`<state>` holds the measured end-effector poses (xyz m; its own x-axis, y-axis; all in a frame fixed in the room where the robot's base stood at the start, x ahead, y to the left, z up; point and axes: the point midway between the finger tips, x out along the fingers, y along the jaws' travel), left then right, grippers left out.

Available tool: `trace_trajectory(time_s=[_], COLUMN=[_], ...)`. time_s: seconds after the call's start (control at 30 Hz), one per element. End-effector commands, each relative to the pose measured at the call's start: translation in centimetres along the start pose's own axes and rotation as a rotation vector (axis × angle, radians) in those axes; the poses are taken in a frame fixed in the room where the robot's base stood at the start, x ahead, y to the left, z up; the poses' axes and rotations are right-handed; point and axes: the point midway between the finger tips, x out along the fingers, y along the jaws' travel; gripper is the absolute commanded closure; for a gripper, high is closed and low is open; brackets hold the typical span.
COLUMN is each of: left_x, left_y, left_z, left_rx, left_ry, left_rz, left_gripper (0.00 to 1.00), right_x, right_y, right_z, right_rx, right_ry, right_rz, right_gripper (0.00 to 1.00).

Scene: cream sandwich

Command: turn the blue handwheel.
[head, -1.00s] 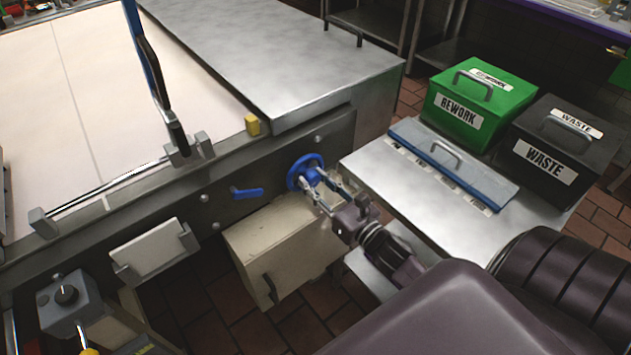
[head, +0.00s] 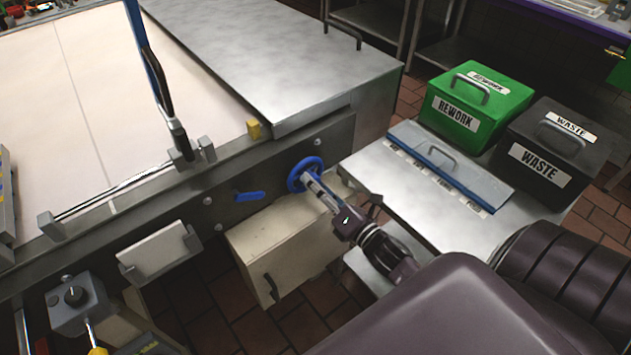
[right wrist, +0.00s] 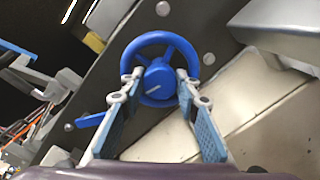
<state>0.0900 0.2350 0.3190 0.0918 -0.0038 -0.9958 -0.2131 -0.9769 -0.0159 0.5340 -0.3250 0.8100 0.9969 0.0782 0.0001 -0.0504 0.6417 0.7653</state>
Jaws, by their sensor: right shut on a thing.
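The blue handwheel (head: 294,181) sits on the dark side panel of the machine. In the right wrist view its round rim (right wrist: 158,41), spokes and central hub (right wrist: 155,79) show, with a pale line on the hub. My right gripper (head: 312,182) is at the wheel and seen almost edge-on in the head view. In the right wrist view its two fingers (right wrist: 157,88) reach over the near rim, one on each side of the hub, and are shut on the wheel. My left gripper is in no view.
A blue lever (head: 249,196) is on the panel left of the wheel. A beige box (head: 275,245) is below it. A steel side table (head: 375,180) stands to the right, near the green REWORK bin (head: 490,127) and black WASTE bin (head: 580,185). A yellow block (head: 254,130) is above.

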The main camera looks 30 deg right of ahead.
Motion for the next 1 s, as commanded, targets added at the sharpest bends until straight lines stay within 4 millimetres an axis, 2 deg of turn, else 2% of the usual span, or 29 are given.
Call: trace_trajectory(time_s=[1.0], left_x=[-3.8], left_y=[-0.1], left_z=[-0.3], left_rx=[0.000], left_ry=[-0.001], left_rz=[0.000], left_gripper=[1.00], right_x=[0.0], right_y=[0.0], right_z=[0.1], right_rx=[0.966], right_ry=[0.000], right_rz=[-0.002], right_gripper=[0.95])
